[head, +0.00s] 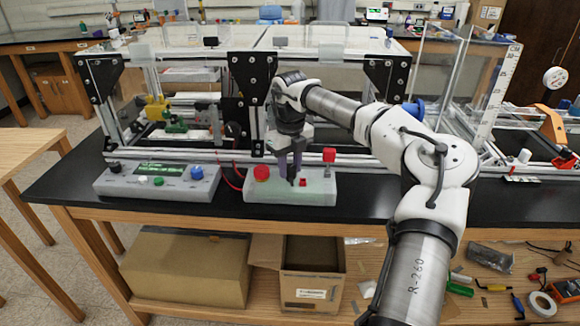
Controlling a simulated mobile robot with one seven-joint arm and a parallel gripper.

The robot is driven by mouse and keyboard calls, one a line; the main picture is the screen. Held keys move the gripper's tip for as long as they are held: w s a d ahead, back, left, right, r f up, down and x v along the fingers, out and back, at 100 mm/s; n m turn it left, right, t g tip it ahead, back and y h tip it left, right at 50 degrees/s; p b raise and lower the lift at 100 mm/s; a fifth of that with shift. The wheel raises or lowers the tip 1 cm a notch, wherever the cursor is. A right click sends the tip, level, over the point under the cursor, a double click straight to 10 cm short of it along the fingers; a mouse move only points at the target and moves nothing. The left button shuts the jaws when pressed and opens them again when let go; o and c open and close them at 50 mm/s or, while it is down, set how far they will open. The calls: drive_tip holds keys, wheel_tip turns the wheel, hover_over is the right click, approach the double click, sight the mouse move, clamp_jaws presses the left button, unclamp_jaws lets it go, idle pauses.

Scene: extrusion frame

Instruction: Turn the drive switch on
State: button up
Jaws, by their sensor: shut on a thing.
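A pale grey-green control box (322,194) stands on the black bench top. My gripper (291,176) reaches down from above to the middle of this box. Its dark fingers are shut on a small dark upright part there, which I take to be the drive switch. The fingers hide most of the switch, and I cannot tell which way it is set. A round red knob (262,173) is left of the fingers.
A second control box (158,182) with a green display and a blue knob stands to the left. The extrusion frame (208,156) with black corner plates rises close behind both boxes. Clear panels (440,80) stand right of my arm. Bare bench lies in front.

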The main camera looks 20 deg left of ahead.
sight(290, 167)
drive_tip(key=shift+m, duration=0.9)
drive_tip(key=o, duration=1)
drive_tip(key=shift+r, duration=0.1)
wheel_tip(290, 167, up, 14)
drive_tip(key=shift+f+b, duration=0.15)
drive_tip(key=shift+b, duration=0.95)
